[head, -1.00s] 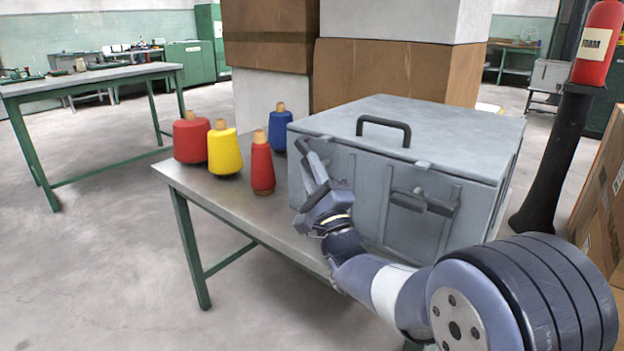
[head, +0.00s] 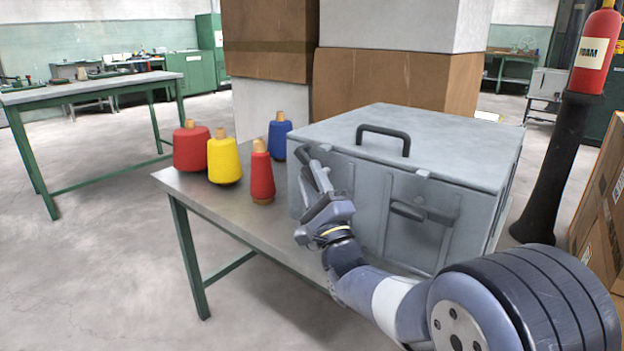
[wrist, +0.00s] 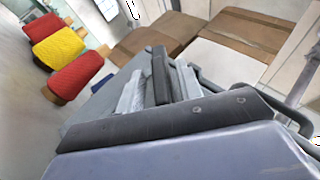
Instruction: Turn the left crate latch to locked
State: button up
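The grey crate (head: 440,140) stands on the metal table with its lid down and a black handle (head: 384,131) on top. My gripper (head: 311,165) is at the upper left of the crate's front, where the left latch is largely hidden behind the fingers.
Red, yellow and blue thread cones (head: 224,160) stand left of the crate on the table (head: 195,185). Cardboard boxes (head: 395,78) are stacked behind. A red extinguisher (head: 595,50) on a black post is at the right. The floor at the left is open.

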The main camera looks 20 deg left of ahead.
jog(key=shift+p+v, duration=0.35)
jog(key=shift+v, duration=3.2)
jog(key=shift+c, duration=0.4)
